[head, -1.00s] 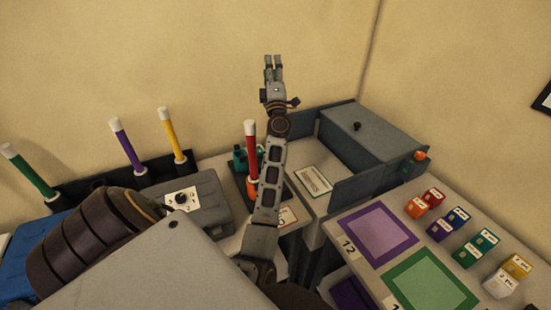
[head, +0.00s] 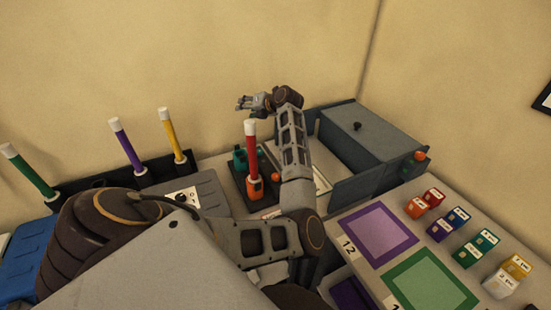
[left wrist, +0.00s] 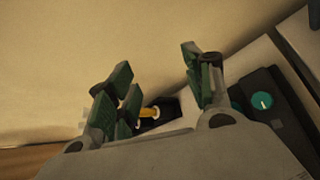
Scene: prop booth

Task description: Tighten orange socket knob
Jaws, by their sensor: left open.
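A red wand (head: 251,145) with a white top stands upright in an orange socket (head: 255,188) on a dark base. A small orange round part (head: 276,177), perhaps its knob, shows just right of the socket, close to my arm. My left gripper (head: 240,104) is open and empty, above and behind the wand's top, fingers pointing left. In the left wrist view, its green-padded fingers (left wrist: 160,85) are spread apart. A teal knob with a pale mark (left wrist: 262,101) shows there, right of the fingers. The orange socket is not clearly visible in that view. My right gripper is out of view.
Yellow (head: 173,135), purple (head: 127,145) and green (head: 28,170) wands stand in a dark rack at left. A grey box with a dial (head: 183,196) lies before them. A grey-blue cabinet (head: 372,140) stands right of my arm. Coloured blocks (head: 458,217) sit at right.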

